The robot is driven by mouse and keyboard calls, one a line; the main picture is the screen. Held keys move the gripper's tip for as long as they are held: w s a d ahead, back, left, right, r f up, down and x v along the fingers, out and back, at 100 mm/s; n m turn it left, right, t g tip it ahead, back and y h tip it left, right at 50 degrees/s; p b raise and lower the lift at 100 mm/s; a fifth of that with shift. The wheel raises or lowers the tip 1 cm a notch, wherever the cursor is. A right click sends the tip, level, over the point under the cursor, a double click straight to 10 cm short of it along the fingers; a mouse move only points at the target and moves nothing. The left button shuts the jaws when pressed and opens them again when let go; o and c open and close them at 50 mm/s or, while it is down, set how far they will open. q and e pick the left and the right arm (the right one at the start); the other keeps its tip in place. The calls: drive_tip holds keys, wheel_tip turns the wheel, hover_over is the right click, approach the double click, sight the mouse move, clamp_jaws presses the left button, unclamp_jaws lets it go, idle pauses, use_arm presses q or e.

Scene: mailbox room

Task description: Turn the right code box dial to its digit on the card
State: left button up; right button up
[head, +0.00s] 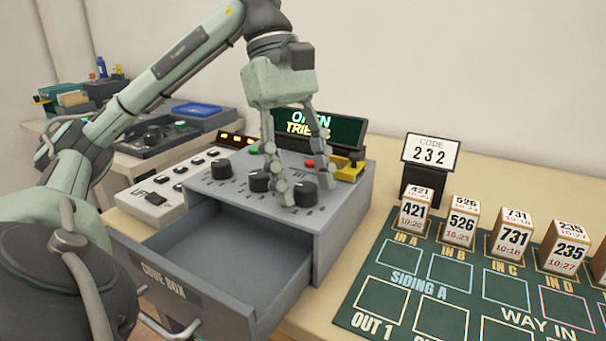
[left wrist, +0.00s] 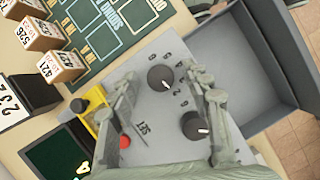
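The grey code box (head: 345,215) has three black dials on its sloped top. The right dial (head: 306,194) also shows in the left wrist view (left wrist: 161,78), with a white pointer mark; which digit it points at is hard to tell. The middle dial (head: 259,181) and left dial (head: 222,168) sit beside it. My left gripper (head: 306,185) is above the box, pointing down and open. Its fingers stand on either side of the right dial, with gaps visible in the left wrist view (left wrist: 158,78). The card (head: 430,153) reads CODE 232. My right gripper is not in view.
The code box drawer (head: 185,305) is pulled open and empty. A display (head: 320,128), partly hidden by my fingers, shows OPEN and TRIES. A red button (left wrist: 125,141) and yellow part (head: 349,169) are close by. Numbered blocks (head: 462,222) stand on the green mat (head: 400,265).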

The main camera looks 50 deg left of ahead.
sight(303, 184)
use_arm(q)
wheel_tip(303, 184, up, 10)
idle(1.5)
idle(0.6)
